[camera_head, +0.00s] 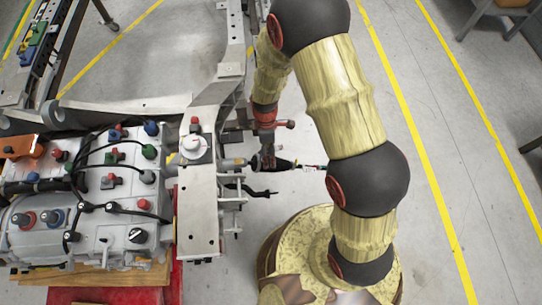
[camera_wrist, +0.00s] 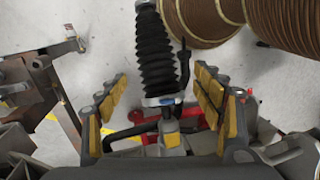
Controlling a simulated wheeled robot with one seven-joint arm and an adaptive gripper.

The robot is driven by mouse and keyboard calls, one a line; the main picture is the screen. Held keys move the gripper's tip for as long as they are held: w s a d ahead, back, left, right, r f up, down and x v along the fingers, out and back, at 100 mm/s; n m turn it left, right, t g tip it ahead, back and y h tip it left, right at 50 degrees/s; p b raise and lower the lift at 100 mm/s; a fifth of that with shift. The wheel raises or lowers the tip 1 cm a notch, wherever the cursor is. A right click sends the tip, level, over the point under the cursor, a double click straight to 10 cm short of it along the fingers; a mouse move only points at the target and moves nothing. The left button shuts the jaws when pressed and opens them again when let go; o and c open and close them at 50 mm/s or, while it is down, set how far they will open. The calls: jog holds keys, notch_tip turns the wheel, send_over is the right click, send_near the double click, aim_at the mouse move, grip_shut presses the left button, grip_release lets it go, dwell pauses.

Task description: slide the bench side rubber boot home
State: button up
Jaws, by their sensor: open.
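The black ribbed rubber boot (camera_wrist: 153,45) runs down from the top of the wrist view. A pale clamp band with blue on it (camera_wrist: 165,100) sits around its lower end, and a metal shaft (camera_wrist: 171,136) shows below it. My gripper (camera_wrist: 160,80) is open, with one yellow-padded finger on each side of the boot's lower end and visible gaps between. In the head view the boot (camera_head: 272,163) lies on the rod assembly right of the chassis, partly hidden by my gripper (camera_head: 265,152). Whether the boot is fully seated cannot be told.
The grey chassis rail (camera_head: 198,215) and the engine-like block with cables and coloured caps (camera_head: 110,190) stand to the left. A black bent hose (camera_head: 258,191) sticks out below the boot. Open floor lies to the right, with yellow lines (camera_head: 405,130).

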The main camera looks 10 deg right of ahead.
aim_at(269, 159)
jog(key=shift+w+a+n, duration=0.1)
jog(key=shift+w+n, duration=0.1)
jog(key=shift+n, duration=0.6)
jog(key=shift+f, duration=0.2)
jog(key=b+x, duration=0.2)
jog(key=x, duration=0.5)
jog(key=shift+f, duration=0.3)
